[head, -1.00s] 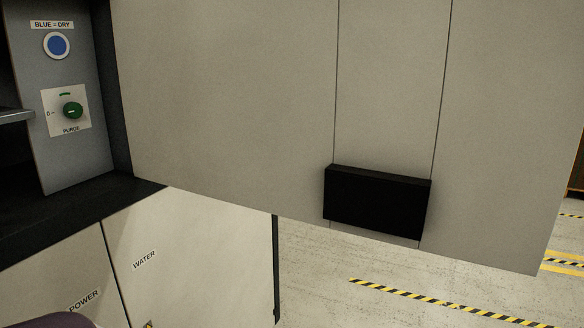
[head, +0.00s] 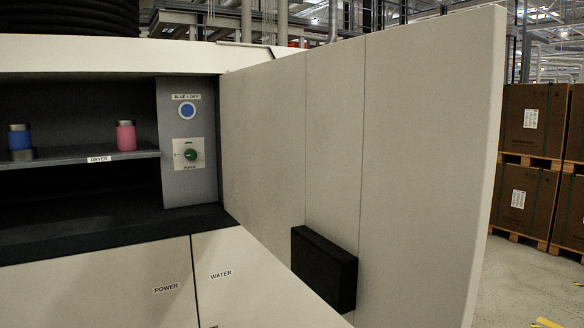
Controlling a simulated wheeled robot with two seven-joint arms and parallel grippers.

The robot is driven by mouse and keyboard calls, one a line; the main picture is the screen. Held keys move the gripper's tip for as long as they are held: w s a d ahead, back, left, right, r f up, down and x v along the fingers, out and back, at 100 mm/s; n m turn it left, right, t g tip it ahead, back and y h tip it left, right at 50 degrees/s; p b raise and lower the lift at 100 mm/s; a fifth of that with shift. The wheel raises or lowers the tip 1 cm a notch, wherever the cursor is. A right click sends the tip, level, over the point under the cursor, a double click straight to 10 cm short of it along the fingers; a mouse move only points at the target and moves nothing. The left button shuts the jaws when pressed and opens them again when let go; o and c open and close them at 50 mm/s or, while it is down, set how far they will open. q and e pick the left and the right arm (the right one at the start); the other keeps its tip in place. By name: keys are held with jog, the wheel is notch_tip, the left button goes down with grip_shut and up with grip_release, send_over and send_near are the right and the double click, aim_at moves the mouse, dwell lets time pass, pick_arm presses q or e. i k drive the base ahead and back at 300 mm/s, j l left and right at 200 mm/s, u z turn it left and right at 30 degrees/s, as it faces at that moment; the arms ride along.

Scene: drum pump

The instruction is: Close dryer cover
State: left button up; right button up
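The dryer cover (head: 410,130) is a large pale grey panel, standing swung open to the right of the dryer compartment (head: 85,200). It is hinged along its left edge near the control panel. A black block-shaped handle (head: 325,268) sits low on the cover's face. The compartment is dark inside, with a shelf (head: 98,158) labelled DRYER. Neither of my grippers shows in the head view.
A control panel has a blue button (head: 187,111) and a green knob (head: 190,155). Stacked brown boxes (head: 532,120) stand at the right, with open floor before them.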

aim_at(365, 165)
jog(key=i+l+u, duration=0.2)
jog(key=l+u, duration=0.15)
jog(key=i+l+u, duration=0.15)
jog(key=l+u, duration=0.55)
jog(key=l, duration=0.25)
jog(key=i+l+u, duration=0.1)
jog(key=l+u, duration=0.25)
jog(key=l, duration=0.15)
jog(key=i+l+u, duration=0.15)
jog(key=i+l, duration=0.05)
jog(key=i, duration=0.1)
